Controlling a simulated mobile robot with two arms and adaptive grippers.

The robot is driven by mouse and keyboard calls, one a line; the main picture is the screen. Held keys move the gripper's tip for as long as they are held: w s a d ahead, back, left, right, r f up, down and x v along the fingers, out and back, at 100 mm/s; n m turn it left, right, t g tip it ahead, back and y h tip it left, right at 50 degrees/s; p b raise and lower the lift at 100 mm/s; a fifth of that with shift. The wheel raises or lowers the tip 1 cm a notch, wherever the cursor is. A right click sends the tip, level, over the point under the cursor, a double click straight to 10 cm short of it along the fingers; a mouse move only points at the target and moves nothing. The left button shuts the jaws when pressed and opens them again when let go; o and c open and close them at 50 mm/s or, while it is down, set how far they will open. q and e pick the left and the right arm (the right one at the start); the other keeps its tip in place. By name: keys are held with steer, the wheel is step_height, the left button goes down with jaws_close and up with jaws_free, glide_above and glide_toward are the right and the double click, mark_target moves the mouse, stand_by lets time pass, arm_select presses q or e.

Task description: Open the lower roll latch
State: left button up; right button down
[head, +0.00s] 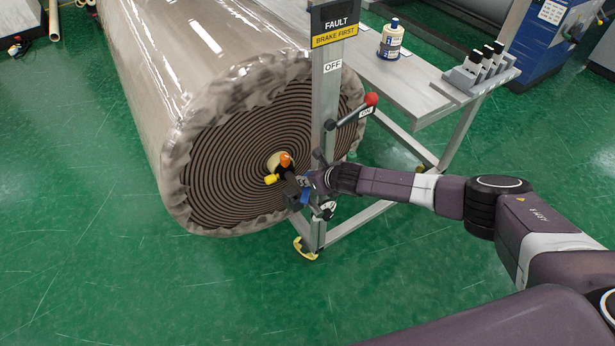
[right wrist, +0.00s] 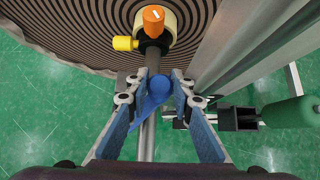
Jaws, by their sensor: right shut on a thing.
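The lower roll latch (right wrist: 152,104) shows in the right wrist view as a blue lever with a round blue knob, below the roll's core. My right gripper (right wrist: 166,88) is shut on the latch, with its fingers on both sides of the blue knob. In the head view my right gripper (head: 306,189) is at the stand's post, just below the roll's centre, and mostly hides the latch. The large wrapped roll (head: 205,182) shows its spiral end. An orange knob (head: 285,159) and a yellow knob (head: 271,179) sit at its core. My left gripper is not in view.
A metal post (head: 326,95) carries a FAULT, BRAKE FIRST sign (head: 334,22). A bottle (head: 391,40) stands on the shelf behind. The green floor (head: 90,270) at left is clear.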

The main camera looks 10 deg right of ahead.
steer(key=c, duration=1.7)
jaws_free()
steer(key=shift+o, duration=0.2)
steer(key=v, duration=0.8)
steer(key=shift+f, duration=0.1)
